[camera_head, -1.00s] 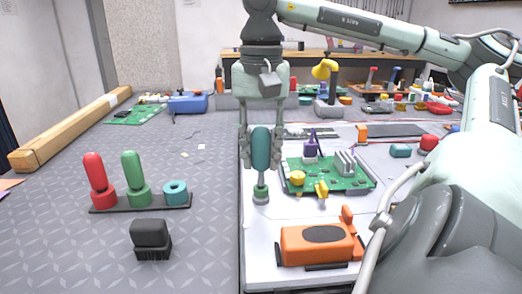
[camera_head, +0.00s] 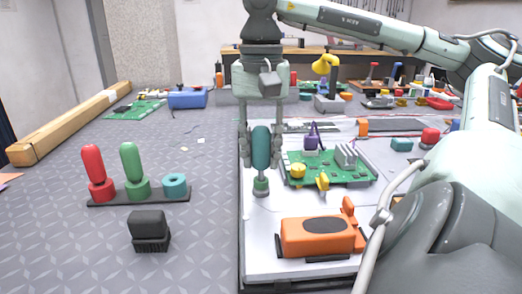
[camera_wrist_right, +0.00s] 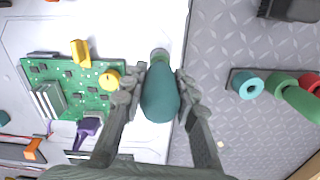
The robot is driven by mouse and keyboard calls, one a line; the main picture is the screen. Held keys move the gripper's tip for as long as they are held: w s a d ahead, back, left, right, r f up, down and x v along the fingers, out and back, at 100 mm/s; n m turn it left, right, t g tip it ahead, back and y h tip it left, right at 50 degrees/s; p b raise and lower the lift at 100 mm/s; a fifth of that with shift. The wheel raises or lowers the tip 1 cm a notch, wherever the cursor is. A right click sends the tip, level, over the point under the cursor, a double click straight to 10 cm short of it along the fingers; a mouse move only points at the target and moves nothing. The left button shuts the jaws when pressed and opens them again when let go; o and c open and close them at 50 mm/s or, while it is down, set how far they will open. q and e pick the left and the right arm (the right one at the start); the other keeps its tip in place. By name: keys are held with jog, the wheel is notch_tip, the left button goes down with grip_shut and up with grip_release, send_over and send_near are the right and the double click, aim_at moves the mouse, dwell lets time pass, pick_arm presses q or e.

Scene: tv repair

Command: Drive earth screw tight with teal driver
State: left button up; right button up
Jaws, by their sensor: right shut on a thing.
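My right gripper (camera_head: 260,148) is shut on the teal driver (camera_head: 261,146). The driver stands upright, handle up, over the left strip of the white panel (camera_head: 257,222), left of the green board (camera_head: 340,173). Its lower collar (camera_head: 261,187) sits close to the panel. The right wrist view shows the teal handle (camera_wrist_right: 160,92) between both fingers (camera_wrist_right: 160,85). The earth screw is not visible; the driver hides the spot beneath it. I cannot tell whether the tip touches a screw. My left gripper is not in view.
A dark rack (camera_head: 150,195) to the left holds a red driver (camera_head: 92,162), a green driver (camera_head: 130,162) and an empty teal ring (camera_head: 175,184). A black brush (camera_head: 149,227) lies in front. An orange tool (camera_head: 318,236) lies on the panel's near part.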

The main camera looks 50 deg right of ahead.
grip_shut()
jog(key=m, duration=0.5)
jog(key=shift+m, duration=0.3)
jog(key=shift+m, duration=0.6)
jog(key=m, duration=0.3)
jog(key=shift+m+b, duration=0.4)
